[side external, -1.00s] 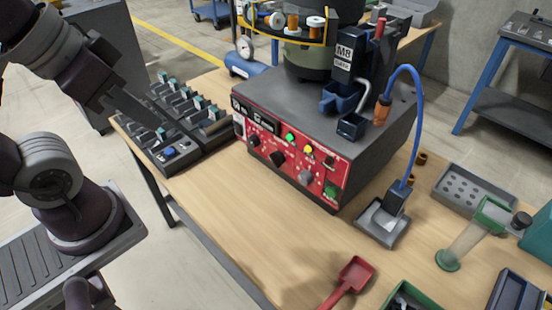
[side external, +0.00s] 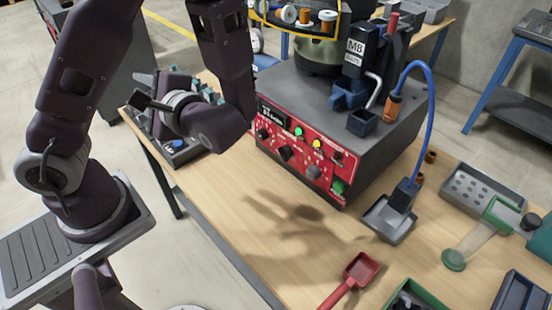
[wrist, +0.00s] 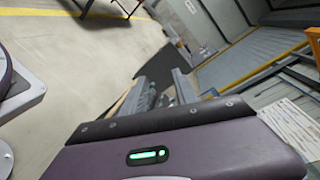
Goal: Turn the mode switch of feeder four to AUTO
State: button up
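The feeder's red control panel (side external: 305,155) faces the front of a grey box in the side view. It carries a black knob (side external: 286,153), a grey knob (side external: 313,172), a green lamp (side external: 298,131) and a yellow lamp (side external: 317,143). Its lettering is too small to read, so I cannot tell which control is the mode switch or where it points. My gripper (side external: 142,103) is left of the panel, pointing left above the black switch rack, apart from the panel. Nothing is visibly held; its finger opening is unclear. The wrist view shows floor and shelving, not the panel.
The black rack (side external: 180,150) stands left of the feeder, partly behind my arm. A blue hose (side external: 432,130) arches down to a grey tray (side external: 388,222). A red scoop (side external: 358,272) lies in front. The wood before the panel is clear.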

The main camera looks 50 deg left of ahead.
aim_at(281, 157)
jog(key=w+d+f+m+t+h, duration=0.1)
jog(key=w+d+f+m+t, duration=0.3)
jog(key=w+m+t, duration=0.4)
jog(key=w+d+f+m+t+h, duration=0.1)
jog(key=w+d+f+m+t, duration=0.3)
jog(key=t, duration=0.6)
jog(key=w+d+f+m+t+h, duration=0.1)
jog(key=d+f+m+h, duration=0.35)
jog(key=f+h, duration=0.25)
jog(key=w+d+f+m+t+h, duration=0.1)
jog(key=d+f+m+h, duration=0.2)
jog(key=f+m+h, duration=0.35)
jog(key=shift+n+h, duration=0.4)
jog(key=shift+h, duration=0.05)
jog(key=w, duration=0.6)
jog(key=shift+w+a+f, duration=0.1)
jog(key=shift+w+f, duration=0.15)
jog(key=shift+w, duration=0.05)
jog(key=shift+c, duration=0.2)
grip_shut()
